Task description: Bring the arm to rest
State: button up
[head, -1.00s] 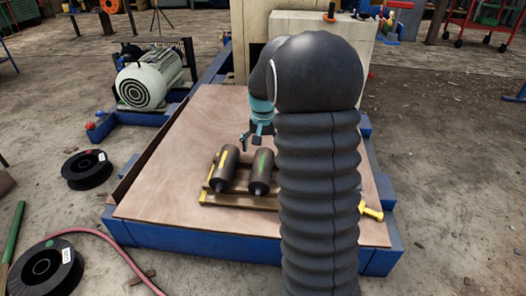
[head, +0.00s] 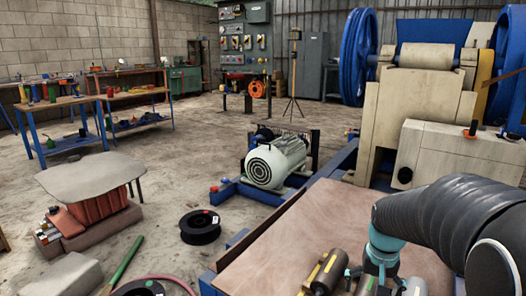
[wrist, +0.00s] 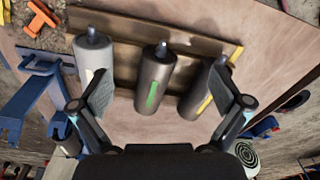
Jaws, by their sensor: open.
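My arm reaches in from the right in the head view, clad in a ribbed black sleeve. My gripper (head: 376,274) hangs at its end, over the front of the plywood board (head: 290,225). In the wrist view the two fingers (wrist: 158,88) are spread wide with nothing between their pads. Beyond them lie a pale grey cylinder (wrist: 92,58), a dark cylinder with a green stripe (wrist: 155,80) and a dark cylinder with a yellow stripe (wrist: 202,92). They rest on a wooden rack (wrist: 190,35). The yellow-striped cylinder (head: 327,272) also shows in the head view.
A green-grey motor (head: 274,162) stands behind the board. The crusher (head: 415,110) rises at the back right. A black spool (head: 200,226) lies on the floor at left. Workbenches (head: 70,115) stand further back. An orange clamp (wrist: 42,15) is at the wrist view's upper left.

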jog(key=s+a+r+n+t+p, duration=0.1)
jog(key=s+a+r+t+p, duration=0.1)
jog(key=s+a+r, duration=0.3)
jog(key=s+a+r+n+t+p, duration=0.2)
jog(key=s+a+r+p, duration=0.2)
jog(key=s+r, duration=0.7)
jog(key=shift+s+a+r+n+t+p, duration=0.25)
jog(key=shift+a+n+t+p, duration=0.1)
jog(key=shift+a+t, duration=0.1)
